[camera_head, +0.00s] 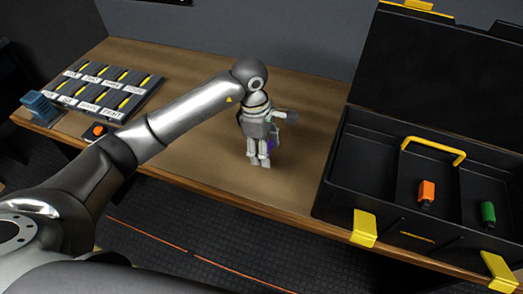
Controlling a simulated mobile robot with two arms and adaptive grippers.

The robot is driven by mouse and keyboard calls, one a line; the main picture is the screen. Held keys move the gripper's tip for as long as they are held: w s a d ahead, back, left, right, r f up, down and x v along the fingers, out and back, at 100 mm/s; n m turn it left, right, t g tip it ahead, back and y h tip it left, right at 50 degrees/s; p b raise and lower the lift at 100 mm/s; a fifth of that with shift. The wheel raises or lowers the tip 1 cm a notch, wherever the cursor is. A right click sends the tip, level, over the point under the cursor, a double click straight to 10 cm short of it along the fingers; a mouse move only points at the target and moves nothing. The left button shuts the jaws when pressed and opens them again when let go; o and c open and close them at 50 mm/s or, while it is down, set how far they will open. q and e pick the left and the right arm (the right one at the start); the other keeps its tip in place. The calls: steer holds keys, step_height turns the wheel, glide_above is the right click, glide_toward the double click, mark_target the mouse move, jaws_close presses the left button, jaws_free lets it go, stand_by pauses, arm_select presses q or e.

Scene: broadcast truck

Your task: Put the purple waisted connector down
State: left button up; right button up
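My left arm reaches in from the left over the wooden table, and its gripper (258,163) points down near the table's front edge. The purple waisted connector (271,143) shows as a small purple patch at the right side of the fingers, mostly hidden behind them. The fingertips are close together, low over or at the tabletop. I cannot tell whether they press on the connector or whether it touches the table. My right gripper is not in view.
An open black toolbox (334,190) stands at the right, with an orange connector (426,192) and a green connector (488,214) inside. A labelled rack (145,98) with yellow strips lies at the left, near a blue block (40,106) and an orange-topped piece (97,131). Table around the gripper is clear.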

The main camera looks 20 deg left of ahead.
arm_select(q)
steer(key=shift+w+a+f, duration=0.35)
steer(key=shift+f, duration=0.2)
steer(key=f, duration=0.1)
steer(key=f+p, duration=0.2)
steer(key=shift+w+a, duration=0.15)
steer(key=shift+a, duration=0.1)
steer(key=shift+f, duration=0.45)
steer(key=shift+f, duration=0.15)
steer(key=o, duration=1)
steer(key=shift+c, duration=0.2)
